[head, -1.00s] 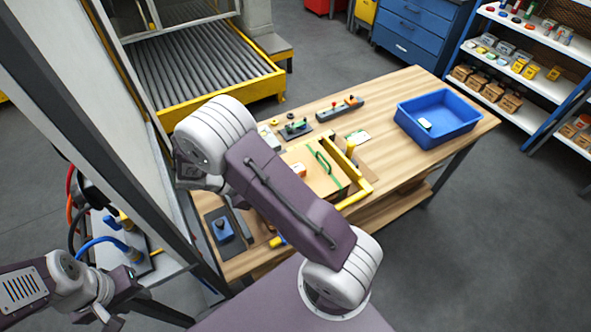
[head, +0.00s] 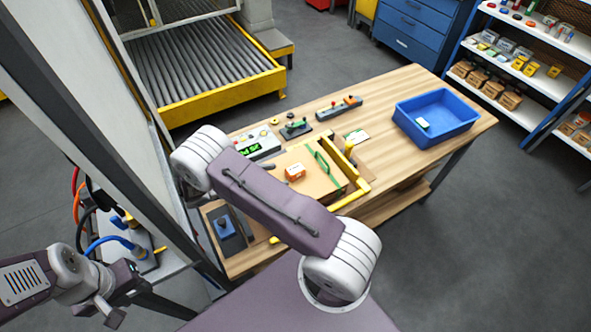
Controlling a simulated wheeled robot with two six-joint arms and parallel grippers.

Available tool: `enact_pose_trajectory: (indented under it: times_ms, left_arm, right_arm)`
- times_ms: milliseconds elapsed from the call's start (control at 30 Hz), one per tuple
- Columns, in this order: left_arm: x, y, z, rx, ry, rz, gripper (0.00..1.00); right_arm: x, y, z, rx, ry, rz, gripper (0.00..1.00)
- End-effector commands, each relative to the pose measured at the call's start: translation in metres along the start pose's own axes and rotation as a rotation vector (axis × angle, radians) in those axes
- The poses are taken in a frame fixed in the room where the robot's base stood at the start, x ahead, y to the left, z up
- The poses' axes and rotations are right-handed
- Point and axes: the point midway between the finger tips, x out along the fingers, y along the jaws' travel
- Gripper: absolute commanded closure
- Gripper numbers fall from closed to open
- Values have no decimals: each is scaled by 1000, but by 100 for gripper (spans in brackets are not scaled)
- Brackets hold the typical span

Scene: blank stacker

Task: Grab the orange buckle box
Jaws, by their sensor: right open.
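The orange buckle box (head: 295,172) is a small orange box with a white label. It lies on a tan cardboard surface inside a yellow-edged frame (head: 362,190) on the wooden workbench. My right arm crosses the middle of the view, just in front of and left of the box. Its gripper is hidden behind the arm links. My left gripper (head: 118,300) is at the lower left, far from the box; its jaws are too unclear to read.
A blue bin (head: 437,118) with a small white item stands at the bench's right. A machine panel stands left, and a roller conveyor (head: 195,68) lies behind.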

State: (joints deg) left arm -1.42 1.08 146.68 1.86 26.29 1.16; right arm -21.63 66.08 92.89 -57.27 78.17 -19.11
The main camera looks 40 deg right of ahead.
Motion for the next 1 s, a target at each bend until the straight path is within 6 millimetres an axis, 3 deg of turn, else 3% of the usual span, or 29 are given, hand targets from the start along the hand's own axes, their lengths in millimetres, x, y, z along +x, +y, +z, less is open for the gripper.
enact_pose_trajectory:
  times_ms: [133,267,400,633,800,867,1000]
  left_arm:
    - [-8,0,-1,0,0,0,64]
    - [-21,0,-2,0,0,0,64]
    - [-22,0,-2,0,0,0,64]
    - [-21,0,-2,0,0,0,64]
    - [-21,0,-2,0,0,0,64]
    - [-21,0,-2,0,0,0,64]
    - [-21,0,-2,0,0,0,64]
  right_arm:
    - [10,0,5,-1,0,-2,38]
    - [34,1,14,-2,1,-5,38]
    - [51,1,9,-1,1,-1,38]
    - [53,2,8,1,2,1,38]
    - [53,2,8,1,2,1,85]
    - [53,2,8,1,2,1,100]
    - [53,2,8,1,1,1,100]
